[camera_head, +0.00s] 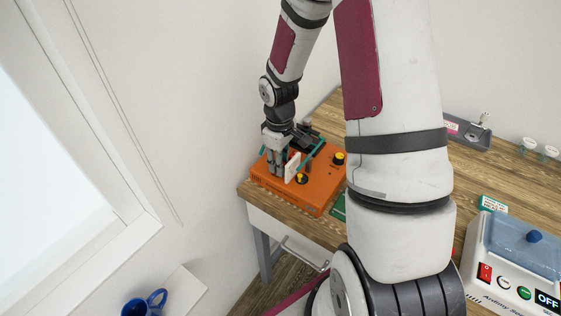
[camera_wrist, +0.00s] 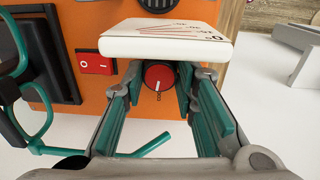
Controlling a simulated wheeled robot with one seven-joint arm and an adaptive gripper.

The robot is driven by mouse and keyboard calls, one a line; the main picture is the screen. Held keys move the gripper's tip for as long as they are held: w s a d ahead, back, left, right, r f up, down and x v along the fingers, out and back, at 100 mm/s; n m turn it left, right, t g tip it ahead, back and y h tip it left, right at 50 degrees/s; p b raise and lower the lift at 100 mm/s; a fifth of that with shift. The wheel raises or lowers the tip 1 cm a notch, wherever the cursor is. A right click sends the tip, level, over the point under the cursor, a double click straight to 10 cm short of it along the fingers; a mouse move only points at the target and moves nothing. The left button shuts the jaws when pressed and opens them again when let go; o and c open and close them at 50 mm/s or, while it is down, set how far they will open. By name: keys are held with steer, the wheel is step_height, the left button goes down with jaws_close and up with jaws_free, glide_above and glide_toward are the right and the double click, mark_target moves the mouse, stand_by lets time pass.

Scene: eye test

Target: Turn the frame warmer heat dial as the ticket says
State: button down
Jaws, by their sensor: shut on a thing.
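The orange frame warmer (camera_head: 265,178) sits on the wooden table's near left corner; its orange face also shows in the wrist view (camera_wrist: 85,25). In the wrist view a round red dial (camera_wrist: 158,75) with a white pointer mark stands on that face. My gripper (camera_wrist: 158,82) is shut on this dial, with a green-padded finger at each side. In the head view my gripper (camera_head: 287,167) is over the warmer and the red dial cannot be made out. A white plate (camera_wrist: 168,42) with red lines and angle figures sticks out just above the dial. No ticket text is readable.
A red rocker switch (camera_wrist: 96,64) is left of the dial. A teal spectacle-like frame (camera_wrist: 22,65) is close by at left. Yellow-topped black knobs (camera_head: 338,159) stand on the warmer. A white device reading OFF (camera_head: 546,300) is at right. A blue mug (camera_head: 136,305) is lower left.

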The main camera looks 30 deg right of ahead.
steer(key=m, duration=0.5)
steer(key=m+b, duration=0.1)
steer(key=m, duration=0.4)
steer(key=shift+m, duration=0.4)
steer(key=m, duration=0.5)
steer(key=shift+m+g, duration=0.3)
steer(key=m, duration=0.5)
steer(key=shift+w, duration=0.1)
steer(key=c, duration=1.3)
jaws_free()
steer(key=shift+r, duration=0.1)
